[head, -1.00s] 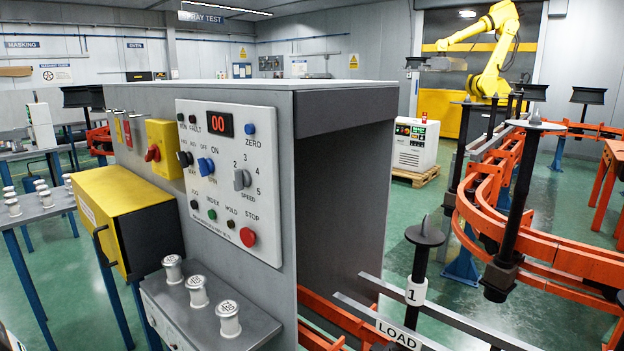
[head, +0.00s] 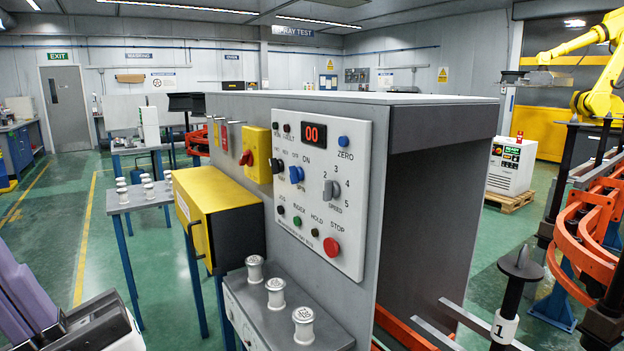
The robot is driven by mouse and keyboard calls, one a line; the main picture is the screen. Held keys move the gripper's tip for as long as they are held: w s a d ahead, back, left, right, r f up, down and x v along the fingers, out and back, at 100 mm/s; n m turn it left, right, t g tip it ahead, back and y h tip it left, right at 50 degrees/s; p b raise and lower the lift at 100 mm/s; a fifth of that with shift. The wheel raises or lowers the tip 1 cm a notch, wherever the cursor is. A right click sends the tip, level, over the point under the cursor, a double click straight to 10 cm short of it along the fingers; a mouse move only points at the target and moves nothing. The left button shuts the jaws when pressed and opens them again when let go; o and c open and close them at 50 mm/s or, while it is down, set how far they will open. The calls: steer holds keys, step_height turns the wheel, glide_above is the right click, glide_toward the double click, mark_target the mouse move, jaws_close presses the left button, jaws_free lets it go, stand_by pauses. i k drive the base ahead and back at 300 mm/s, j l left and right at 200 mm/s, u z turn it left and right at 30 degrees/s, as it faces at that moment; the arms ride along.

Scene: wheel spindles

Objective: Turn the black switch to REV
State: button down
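The black switch (head: 277,166) is a small knob on the left of the white control panel (head: 350,250), just left of a blue switch (head: 296,174). The lettering above the black switch is too small to read surely, so I cannot tell which position it points to. Nothing touches it. Parts of my arm show at the lower left, well apart from the panel. My gripper's fingers are not in view.
A yellow box (head: 228,206) juts out left of the panel. A grey ledge with several white spools (head: 276,293) sits below it. A red stop button (head: 331,247) and grey speed knob (head: 330,190) are nearby. Orange rails (head: 565,245) run at right.

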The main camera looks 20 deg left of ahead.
mark_target(277, 166)
steer(key=i+j+u, duration=0.5)
steer(key=u, duration=0.2)
steer(key=i+j+u, duration=0.1)
steer(key=i+u, duration=0.25)
steer(key=k, duration=0.1)
